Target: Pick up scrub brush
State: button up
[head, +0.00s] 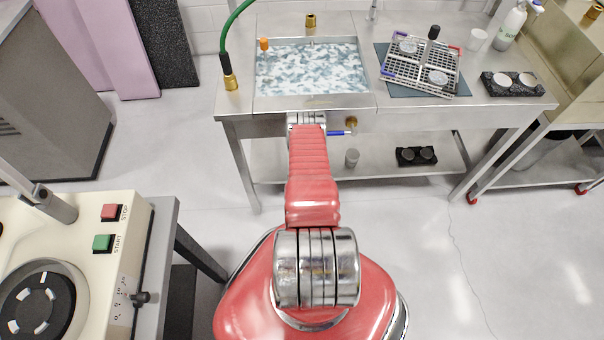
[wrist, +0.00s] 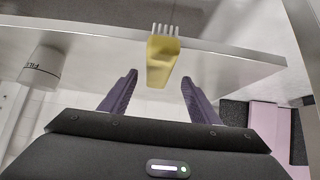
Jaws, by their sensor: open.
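In the wrist view a yellow piece (wrist: 162,64) with a row of pale bristles or prongs at its upper end appears to be the scrub brush. It shows between and beyond the two dark purple fingers of my gripper (wrist: 159,77). The fingers are apart, with nothing clearly held; I cannot tell how far off the yellow piece is. In the head view my red arm reaches to the front edge of the steel sink table (head: 412,122). It hides my fingers there, and I cannot make out the brush in that view.
The sink basin (head: 310,70) holds bluish, patterned water or lining. A rack (head: 420,66) stands right of it, with a dark block (head: 512,84) beyond. A brass-ended green hose (head: 229,72) is at left. A console (head: 80,250) stands front left.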

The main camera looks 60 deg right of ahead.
dwell(0.3)
jog(key=shift+s+x, duration=0.2)
jog(key=shift+x, duration=2.5)
jog(key=c, duration=1.2)
